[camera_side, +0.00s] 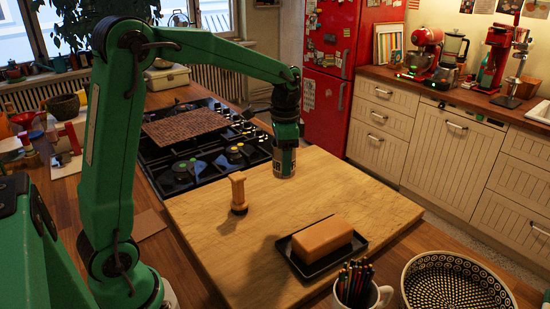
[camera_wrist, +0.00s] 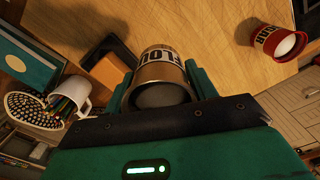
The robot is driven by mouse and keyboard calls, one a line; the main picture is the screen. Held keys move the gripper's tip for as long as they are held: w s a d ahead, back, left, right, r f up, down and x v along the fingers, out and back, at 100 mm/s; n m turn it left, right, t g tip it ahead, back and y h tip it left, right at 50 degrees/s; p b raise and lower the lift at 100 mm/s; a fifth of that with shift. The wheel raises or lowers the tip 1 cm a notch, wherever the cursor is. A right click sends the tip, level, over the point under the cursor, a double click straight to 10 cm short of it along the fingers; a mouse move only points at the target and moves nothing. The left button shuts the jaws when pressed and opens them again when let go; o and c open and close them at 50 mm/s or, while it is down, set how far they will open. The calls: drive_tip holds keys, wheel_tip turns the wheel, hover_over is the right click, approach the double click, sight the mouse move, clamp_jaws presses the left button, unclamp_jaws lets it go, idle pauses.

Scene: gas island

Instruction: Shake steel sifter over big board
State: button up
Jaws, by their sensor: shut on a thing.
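My gripper (camera_side: 285,142) is shut on the steel sifter (camera_side: 284,164), a metal can with a dark-lettered label. In the wrist view the sifter (camera_wrist: 162,76) sits between the green fingers. It is upright in the side view, with its lower end at or just above the far part of the big board (camera_side: 210,235). I cannot tell whether it touches the wood. The fingers hide its upper part in the side view.
A pepper-mill-like wooden piece (camera_side: 238,192) and a dark tray (camera_side: 300,262) with a tan block (camera_side: 322,239) stand on the board. A red can (camera_wrist: 277,44) shows in the wrist view. A pencil mug (camera_side: 365,294) and patterned bowl (camera_side: 455,285) stand at the front. A hob (camera_side: 215,155) lies behind.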

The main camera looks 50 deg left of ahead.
drive_tip(key=shift+w+d+m, duration=0.15)
drive_tip(key=shift+d+m, duration=0.15)
drive_tip(key=shift+d, duration=0.55)
drive_tip(key=f, duration=0.5)
drive_tip(key=shift+a+f, duration=0.2)
drive_tip(key=shift+a, duration=0.05)
drive_tip(key=shift+f, duration=0.35)
drive_tip(key=shift+f, duration=1.45)
drive_tip(key=shift+d, duration=0.45)
